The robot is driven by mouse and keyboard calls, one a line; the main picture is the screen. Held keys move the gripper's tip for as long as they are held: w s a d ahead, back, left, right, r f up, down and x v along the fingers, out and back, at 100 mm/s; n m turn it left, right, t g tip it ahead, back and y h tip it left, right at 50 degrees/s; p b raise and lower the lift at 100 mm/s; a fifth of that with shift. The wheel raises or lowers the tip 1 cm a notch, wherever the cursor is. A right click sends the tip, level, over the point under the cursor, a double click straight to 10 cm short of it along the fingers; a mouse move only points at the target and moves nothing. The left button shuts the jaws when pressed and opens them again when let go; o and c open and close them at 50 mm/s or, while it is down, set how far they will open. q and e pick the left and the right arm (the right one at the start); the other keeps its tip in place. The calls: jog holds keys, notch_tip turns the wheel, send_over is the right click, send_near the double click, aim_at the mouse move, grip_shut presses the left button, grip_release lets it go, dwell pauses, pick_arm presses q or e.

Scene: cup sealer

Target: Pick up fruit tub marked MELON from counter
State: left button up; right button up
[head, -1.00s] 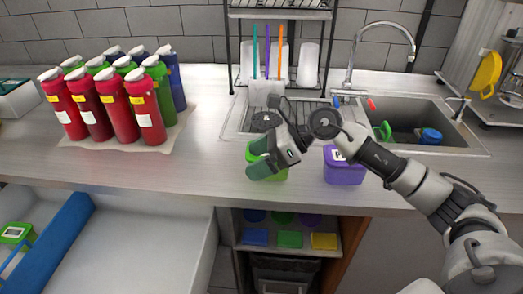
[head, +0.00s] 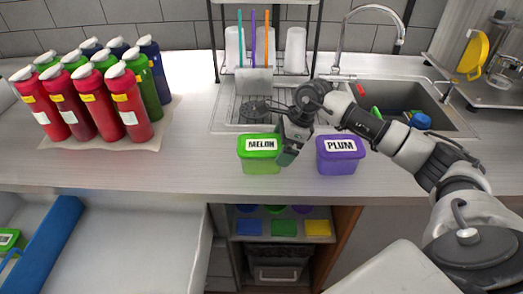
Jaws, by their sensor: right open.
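The green tub marked MELON (head: 259,160) stands upright on the counter, left of the purple tub marked PLUM (head: 341,160). My right gripper (head: 287,152) is at the right side of the MELON tub, between the two tubs, with its fingers pointing down. It is open and does not hold the tub. I cannot tell whether a finger touches the green tub. My left gripper is not in view.
Several red, green and blue bottles (head: 127,103) stand on a mat at the left. Behind the tubs are a drying rack (head: 240,112) with cups and a sink (head: 385,95) with a tap. Bare counter (head: 195,160) lies left of the green tub.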

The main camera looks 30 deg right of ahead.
jog(key=shift+p+x, duration=0.3)
jog(key=shift+x, duration=1.25)
jog(key=shift+r, duration=0.1)
jog(key=shift+c, duration=0.5)
jog(key=c, duration=0.7)
jog(key=shift+w, duration=0.1)
jog(key=shift+r, duration=0.2)
jog(key=shift+c, duration=0.2)
